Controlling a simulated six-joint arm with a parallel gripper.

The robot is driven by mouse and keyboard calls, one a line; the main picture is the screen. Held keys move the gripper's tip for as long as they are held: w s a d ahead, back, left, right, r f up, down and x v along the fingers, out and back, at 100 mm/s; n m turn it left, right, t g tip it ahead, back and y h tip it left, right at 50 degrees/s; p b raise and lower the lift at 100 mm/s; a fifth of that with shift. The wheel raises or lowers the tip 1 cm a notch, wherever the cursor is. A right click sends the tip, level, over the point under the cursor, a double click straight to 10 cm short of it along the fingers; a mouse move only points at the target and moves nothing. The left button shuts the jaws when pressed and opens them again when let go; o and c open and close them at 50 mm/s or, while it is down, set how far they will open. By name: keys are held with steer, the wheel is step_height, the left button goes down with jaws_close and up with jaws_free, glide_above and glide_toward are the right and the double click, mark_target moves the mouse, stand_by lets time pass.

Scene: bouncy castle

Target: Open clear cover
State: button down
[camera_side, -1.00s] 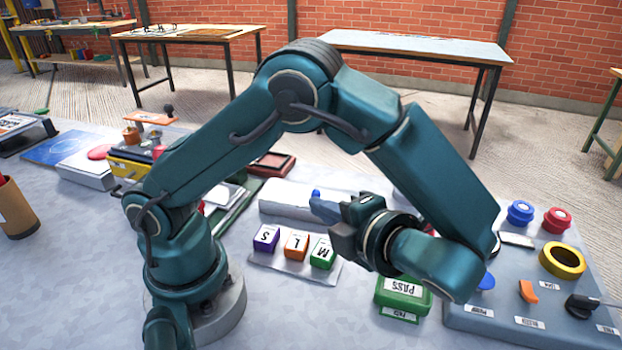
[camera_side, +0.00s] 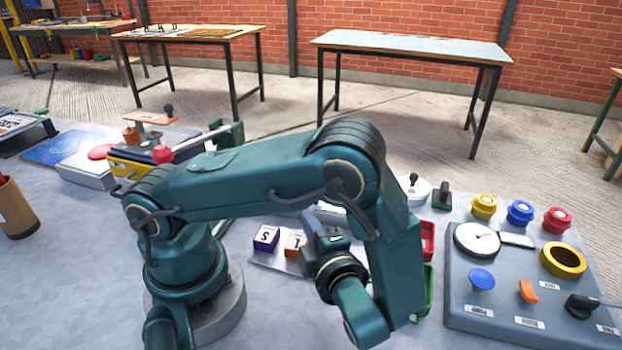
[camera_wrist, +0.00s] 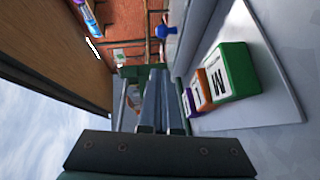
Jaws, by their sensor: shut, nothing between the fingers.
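I cannot make out a clear cover for certain in either view. My gripper (camera_side: 318,232) is low behind my forearm in the side view, just above and behind the row of lettered blocks, and its fingertips are hard to see there. In the wrist view its two long grey fingers (camera_wrist: 160,78) lie together with nothing between them. The green M block (camera_wrist: 232,72) is to their right, apart from them.
A purple S block (camera_side: 266,238) and an orange block (camera_side: 294,243) stand on a pale plate. A grey control panel (camera_side: 590,305) with knobs, buttons and a dial (camera_side: 477,240) is at right. A brown cup (camera_side: 18,210) stands at left.

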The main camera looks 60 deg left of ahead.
steer(key=w+a, duration=0.2)
steer(key=a, duration=0.1)
steer(key=shift+w+a+f, duration=0.1)
steer(key=shift+f, duration=0.3)
steer(key=shift+w+a+f, duration=0.1)
steer(key=shift+w+a, duration=0.25)
steer(key=shift+w, duration=0.2)
steer(key=w+a, duration=0.4)
steer(key=a, duration=0.1)
steer(key=shift+w+a, duration=0.25)
steer(key=shift+w, duration=0.15)
steer(key=shift+s+d, duration=0.1)
